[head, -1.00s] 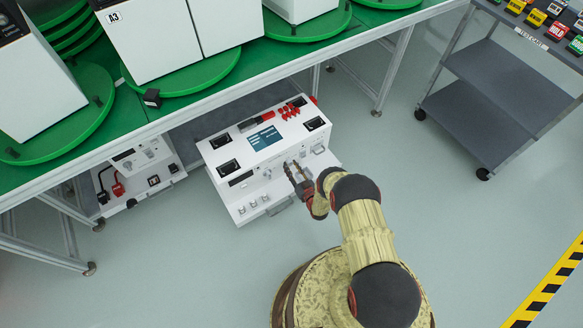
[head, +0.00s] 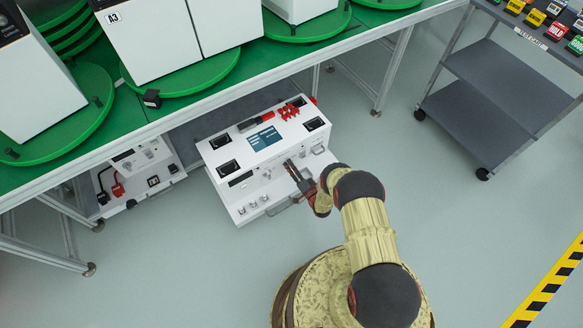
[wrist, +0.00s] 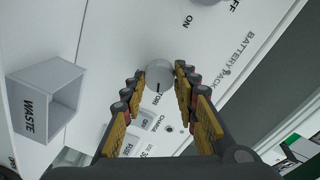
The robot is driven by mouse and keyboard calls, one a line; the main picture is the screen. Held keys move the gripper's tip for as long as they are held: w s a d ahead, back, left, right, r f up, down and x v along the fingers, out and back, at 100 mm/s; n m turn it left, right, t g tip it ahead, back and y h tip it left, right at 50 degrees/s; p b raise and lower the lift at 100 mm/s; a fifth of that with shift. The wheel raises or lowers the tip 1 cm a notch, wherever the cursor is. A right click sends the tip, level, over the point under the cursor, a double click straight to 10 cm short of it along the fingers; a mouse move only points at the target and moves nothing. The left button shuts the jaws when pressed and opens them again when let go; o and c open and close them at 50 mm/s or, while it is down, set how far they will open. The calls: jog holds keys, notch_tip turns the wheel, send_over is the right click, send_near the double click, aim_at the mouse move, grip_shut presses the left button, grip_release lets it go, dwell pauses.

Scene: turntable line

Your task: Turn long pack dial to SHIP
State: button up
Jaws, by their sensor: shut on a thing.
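The dial is a pale round knob (wrist: 159,74) on the white front panel of a battery unit (head: 235,190). In the wrist view a dark mark line runs on or just below the knob, towards partly hidden lettering that seems to read STORE. My gripper (wrist: 160,71) is shut on the knob, with one fingertip on either side of it. In the head view my gripper (head: 289,165) is at the unit's front, and its fingers hide the knob. I cannot read SHIP in either view.
A white WASTE box (wrist: 45,98) juts from the panel to the left of my fingers. ON and OFF lettering shows above. The green-topped bench (head: 215,85) overhangs the unit's back. A grey cart (head: 490,85) stands at right, with clear floor between.

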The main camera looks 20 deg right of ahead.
jog(key=m+y, duration=0.1)
jog(key=m, duration=1.1)
jog(key=shift+d+f+m, duration=0.1)
jog(key=shift+m, duration=0.3)
dwell(0.4)
jog(key=o, duration=1.2)
jog(key=shift+c, duration=0.2)
jog(key=v, duration=1.2)
jog(key=shift+w+d, duration=0.1)
jog(key=shift+d, duration=0.05)
